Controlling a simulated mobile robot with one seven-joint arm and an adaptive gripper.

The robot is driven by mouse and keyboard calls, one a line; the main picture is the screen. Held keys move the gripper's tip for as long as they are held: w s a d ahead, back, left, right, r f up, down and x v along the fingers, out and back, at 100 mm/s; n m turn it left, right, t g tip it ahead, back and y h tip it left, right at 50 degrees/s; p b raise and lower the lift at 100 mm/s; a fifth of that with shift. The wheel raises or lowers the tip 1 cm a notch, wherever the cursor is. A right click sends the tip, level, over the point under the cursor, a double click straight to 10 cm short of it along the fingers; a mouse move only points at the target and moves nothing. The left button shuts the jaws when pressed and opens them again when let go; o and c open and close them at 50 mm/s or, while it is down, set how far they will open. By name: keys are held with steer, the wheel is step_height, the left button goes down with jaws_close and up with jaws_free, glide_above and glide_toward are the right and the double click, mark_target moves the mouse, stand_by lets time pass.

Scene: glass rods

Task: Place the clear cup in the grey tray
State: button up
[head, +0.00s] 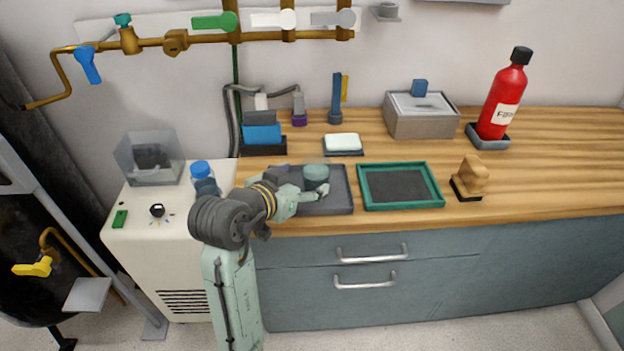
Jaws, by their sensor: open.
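A small rounded cup (316,174), grey-green and see-through looking, appears within the outline of the grey tray (340,207), near its back middle. From this one view I cannot tell for sure whether its base touches the tray floor. My gripper (319,188) is open over the tray, close beside the cup on its near side. A fingertip overlaps the cup's lower edge in the picture; whether it touches is unclear. My arm hides the tray's left part.
A green-rimmed tray (432,184) lies right of the grey tray, with a tan object (472,178) beyond it. Behind are a white block on a dark base (343,143), a grey box (421,122) and a red bottle (503,95). The right counter is clear.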

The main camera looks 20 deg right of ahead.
steer(key=v, duration=0.5)
